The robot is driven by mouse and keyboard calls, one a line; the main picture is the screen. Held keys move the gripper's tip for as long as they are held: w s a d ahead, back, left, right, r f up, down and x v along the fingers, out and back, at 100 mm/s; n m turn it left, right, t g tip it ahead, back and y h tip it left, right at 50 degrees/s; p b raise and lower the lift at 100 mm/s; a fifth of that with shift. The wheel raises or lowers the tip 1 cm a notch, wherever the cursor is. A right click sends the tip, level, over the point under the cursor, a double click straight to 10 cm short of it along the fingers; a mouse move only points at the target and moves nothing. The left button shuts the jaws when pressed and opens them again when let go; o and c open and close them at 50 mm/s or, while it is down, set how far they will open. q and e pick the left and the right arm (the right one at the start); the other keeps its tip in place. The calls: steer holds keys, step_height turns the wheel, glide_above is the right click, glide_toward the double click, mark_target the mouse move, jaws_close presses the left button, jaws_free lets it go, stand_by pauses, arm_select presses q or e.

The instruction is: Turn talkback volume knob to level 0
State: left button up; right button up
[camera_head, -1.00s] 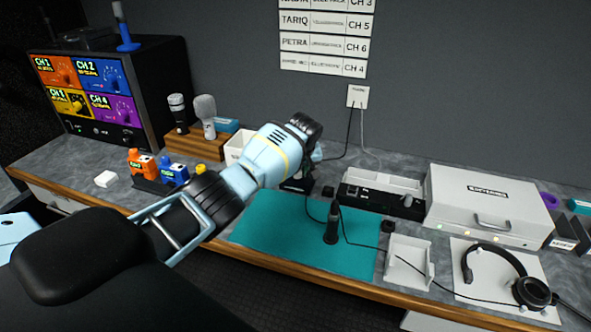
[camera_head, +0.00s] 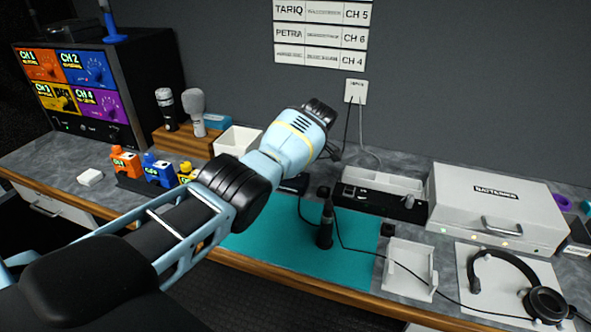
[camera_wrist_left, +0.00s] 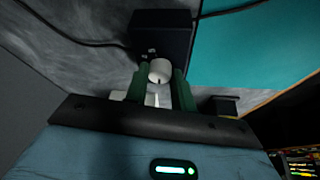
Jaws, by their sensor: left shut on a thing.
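A round white knob (camera_wrist_left: 159,70) sits on a small black box (camera_wrist_left: 162,35) in the left wrist view. It has a dark mark at its lower edge. Tiny markings on the box beside it are too small to read. My left gripper (camera_wrist_left: 158,84) has its green fingers on either side of the knob and is shut on it. In the head view my left arm's wrist hides the gripper and knob; part of a black box (camera_head: 293,184) shows below it, at the back of the teal mat. My right gripper is in neither current view.
The teal mat (camera_head: 275,245) bears an upright black handheld device (camera_head: 326,228) with a cable. To its right are a black panel (camera_head: 375,200), a white case (camera_head: 495,205), a white tray (camera_head: 410,270) and a headset (camera_head: 545,303). Orange and blue packs stand left.

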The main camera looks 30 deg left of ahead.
arm_select(q)
steer(key=shift+n, duration=0.3)
stand_by(0.4)
steer(key=o, duration=1)
steer(key=shift+a, duration=0.1)
steer(key=shift+r, duration=0.1)
steer(key=v, duration=0.7)
steer(key=shift+d+r+p, duration=0.25)
steer(key=shift+r+p, duration=0.05)
steer(key=shift+p, duration=0.05)
